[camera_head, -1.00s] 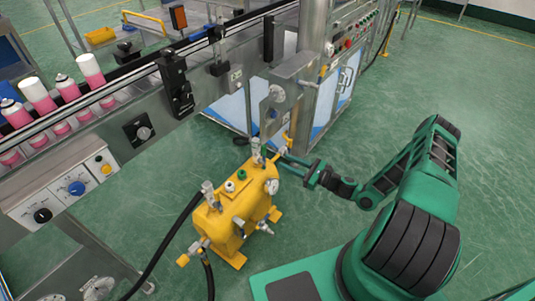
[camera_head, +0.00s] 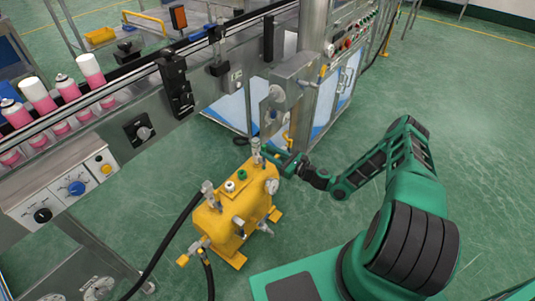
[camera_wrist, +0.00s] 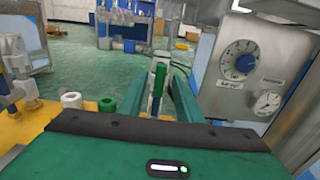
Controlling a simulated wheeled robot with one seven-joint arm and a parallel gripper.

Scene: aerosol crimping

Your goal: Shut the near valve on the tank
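The yellow tank (camera_head: 236,212) stands on the floor in front of the machine. A metal valve fitting (camera_head: 256,150) rises at its far end, and another valve (camera_head: 196,247) with a yellow handle sits low at its front-left end. My gripper (camera_head: 268,154) is at the far-end fitting. In the wrist view, my gripper (camera_wrist: 158,98) is open, with a finger on each side of a green lever (camera_wrist: 159,78). Gaps show beside the lever; contact is not clear. The lever's lower part is hidden behind my gripper body.
White (camera_wrist: 71,100) and green (camera_wrist: 107,105) caps sit on the tank top, left of my fingers. A grey panel with a dial (camera_wrist: 238,62) stands close on the right. A black hose (camera_head: 165,247) runs from the tank. The floor at right is clear.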

